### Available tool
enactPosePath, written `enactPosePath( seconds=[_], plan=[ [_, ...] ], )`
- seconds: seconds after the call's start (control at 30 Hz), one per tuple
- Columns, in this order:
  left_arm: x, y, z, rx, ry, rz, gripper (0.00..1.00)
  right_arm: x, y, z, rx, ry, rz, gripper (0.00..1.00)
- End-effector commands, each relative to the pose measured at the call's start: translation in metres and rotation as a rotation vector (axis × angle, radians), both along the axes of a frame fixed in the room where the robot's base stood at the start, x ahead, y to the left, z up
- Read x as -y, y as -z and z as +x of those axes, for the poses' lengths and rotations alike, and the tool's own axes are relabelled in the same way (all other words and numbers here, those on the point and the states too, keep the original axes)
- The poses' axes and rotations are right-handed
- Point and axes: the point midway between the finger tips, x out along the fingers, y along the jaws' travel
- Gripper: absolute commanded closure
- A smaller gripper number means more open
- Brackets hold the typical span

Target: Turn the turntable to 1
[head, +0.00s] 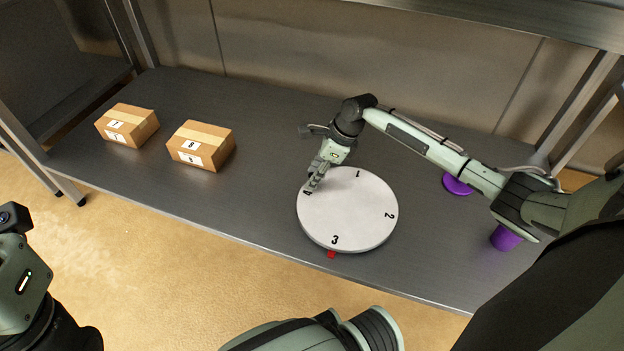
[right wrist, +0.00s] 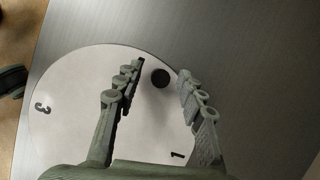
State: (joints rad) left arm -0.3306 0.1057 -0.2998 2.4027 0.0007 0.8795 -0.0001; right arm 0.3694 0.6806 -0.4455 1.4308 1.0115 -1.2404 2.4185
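The turntable (head: 355,215) is a round white disc on the dark metal shelf. Its 1 is at the back, 2 at the right, 3 at the front and 4 at the left. A small red marker (head: 331,254) sits at its front edge, close to the 3. My right gripper (head: 315,183) is over the disc's left rim beside the 4. In the right wrist view its two fingers are spread apart, and a black round knob (right wrist: 160,78) on the disc shows between and beyond the fingertips. Contact cannot be told. My left gripper's fingers are not visible.
Two cardboard boxes (head: 128,125) (head: 201,146) stand on the shelf at the left. A purple disc (head: 457,185) and a purple cylinder (head: 506,238) are at the right, partly behind my right arm. The shelf between boxes and turntable is clear.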

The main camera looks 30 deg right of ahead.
Motion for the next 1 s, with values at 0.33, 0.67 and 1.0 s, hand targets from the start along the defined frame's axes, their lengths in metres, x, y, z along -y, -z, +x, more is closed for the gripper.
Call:
enactPosePath(
  seconds=[0.33, 0.67, 1.0],
  plan=[
    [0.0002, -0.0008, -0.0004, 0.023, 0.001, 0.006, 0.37, -0.0043, 0.0119, 0.0034, 0.001, -0.001, -0.001, 0.61],
    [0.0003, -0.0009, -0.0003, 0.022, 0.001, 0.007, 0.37, -0.0042, 0.012, 0.003, 0.001, -0.001, -0.001, 0.91],
    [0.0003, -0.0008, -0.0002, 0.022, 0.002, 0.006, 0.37, -0.0042, 0.0121, 0.0029, 0.0, -0.002, -0.001, 1.0]
  ],
)
